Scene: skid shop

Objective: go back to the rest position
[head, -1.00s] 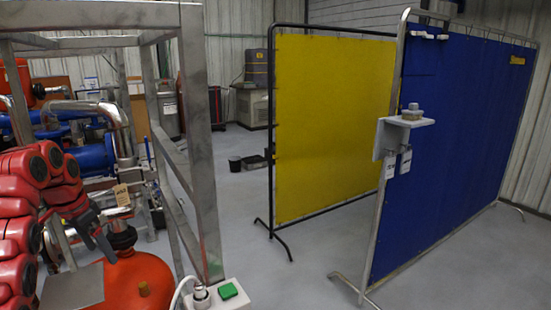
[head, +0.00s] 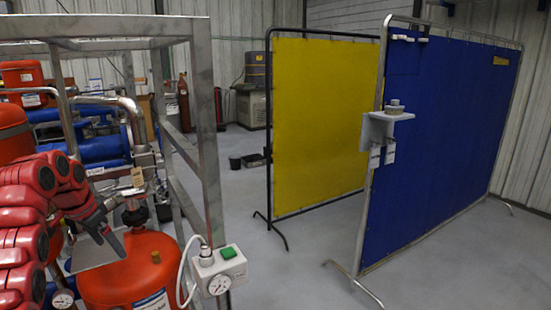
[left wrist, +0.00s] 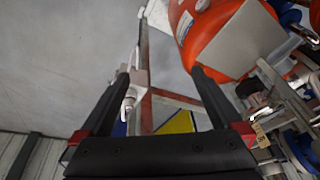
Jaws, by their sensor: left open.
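My left gripper (head: 108,235) shows at the lower left of the head view, at the end of my red arm. Its dark fingers are in front of the orange-red tank (head: 150,272). In the left wrist view the two fingers of my left gripper (left wrist: 160,73) are spread apart, with nothing held between them. The tank (left wrist: 200,20) and a flat grey plate (left wrist: 236,40) show beyond the right finger. Whether the fingers touch anything is unclear. My right gripper is in neither view.
A metal frame (head: 207,140) stands just right of my left arm, with a gauge box (head: 222,270) and white cable on it. A yellow screen (head: 318,125) and a blue screen (head: 445,150) stand beyond. Grey floor (head: 450,265) is clear at the lower right.

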